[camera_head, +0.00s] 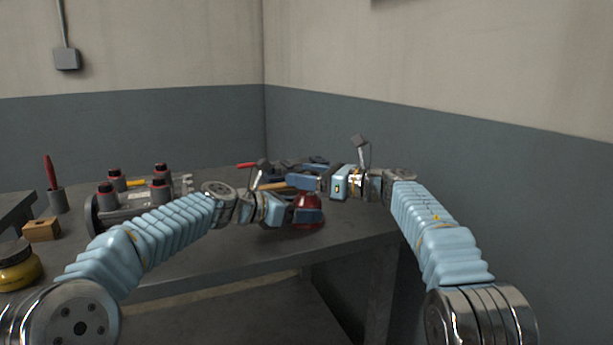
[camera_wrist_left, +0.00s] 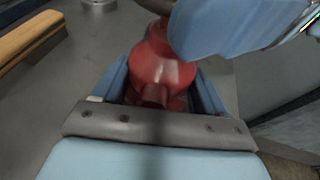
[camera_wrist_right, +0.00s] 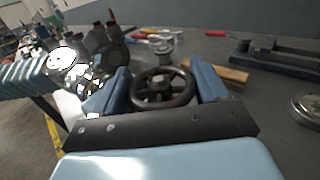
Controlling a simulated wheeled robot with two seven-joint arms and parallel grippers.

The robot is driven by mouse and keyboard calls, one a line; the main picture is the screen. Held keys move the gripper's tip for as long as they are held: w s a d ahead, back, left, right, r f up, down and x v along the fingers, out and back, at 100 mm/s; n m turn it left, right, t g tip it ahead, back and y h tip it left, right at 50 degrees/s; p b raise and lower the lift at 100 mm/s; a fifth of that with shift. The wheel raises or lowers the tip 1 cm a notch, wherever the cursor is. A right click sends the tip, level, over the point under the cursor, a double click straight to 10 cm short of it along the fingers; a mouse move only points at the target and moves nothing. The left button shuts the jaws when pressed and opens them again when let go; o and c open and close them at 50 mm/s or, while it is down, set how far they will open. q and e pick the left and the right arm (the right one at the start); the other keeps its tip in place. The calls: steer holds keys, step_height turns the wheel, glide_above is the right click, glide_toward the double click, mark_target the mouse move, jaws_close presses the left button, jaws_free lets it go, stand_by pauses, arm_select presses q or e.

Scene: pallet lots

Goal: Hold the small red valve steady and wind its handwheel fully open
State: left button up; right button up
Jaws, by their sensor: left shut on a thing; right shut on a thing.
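The small red valve (camera_head: 304,203) is near the bench's front edge in the head view. My left gripper (camera_head: 312,217) is shut on its red body, which shows between the two fingers in the left wrist view (camera_wrist_left: 158,70). My right gripper (camera_head: 308,184) reaches in from the right, above the left one. It is shut on the dark spoked handwheel (camera_wrist_right: 163,88), which sits between its fingers in the right wrist view. In the head view the handwheel is mostly hidden by the right gripper's fingers. How far the wheel is turned cannot be told.
A manifold with several red-ringed dark knobs (camera_head: 118,211) stands left on the bench (camera_head: 230,262). A wooden block (camera_head: 41,231), a yellow round object (camera_head: 20,267) and a red-handled tool (camera_head: 50,172) are farther left. A wooden-handled thing (camera_wrist_right: 222,73) lies close behind the valve.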

steer(key=shift+s+a+n+g+y, duration=0.15)
steer(key=shift+n+g+y, duration=0.15)
steer(key=shift+n+g, duration=0.35)
steer(key=shift+g, duration=0.45)
steer(key=o, duration=1.1)
steer(key=shift+d, duration=0.45)
steer(key=v, duration=1.1)
steer(key=shift+s+d+f, duration=0.1)
steer(key=shift+s, duration=0.15)
